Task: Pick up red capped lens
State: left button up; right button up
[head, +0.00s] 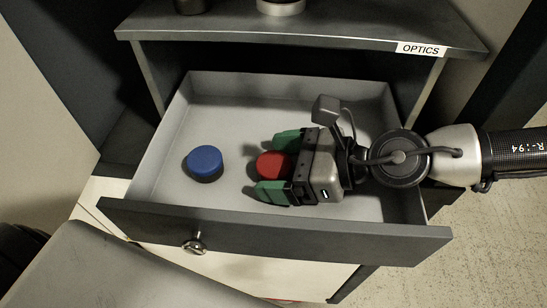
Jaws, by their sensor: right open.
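The fingers are open, and whether either one touches the lens is hard to tell. The gripper body hides the right part of the lens. My left gripper is not in the head view.
A blue capped lens (206,161) stands in the drawer left of the red one, with bare floor between. The drawer front (270,232) has a round knob (195,243). A shelf (300,28) labelled OPTICS overhangs the back and carries two partly cut-off objects.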

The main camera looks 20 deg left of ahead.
jog(key=shift+d, duration=0.1)
jog(key=c, duration=1)
jog(key=shift+c, duration=0.4)
jog(key=shift+r, duration=0.1)
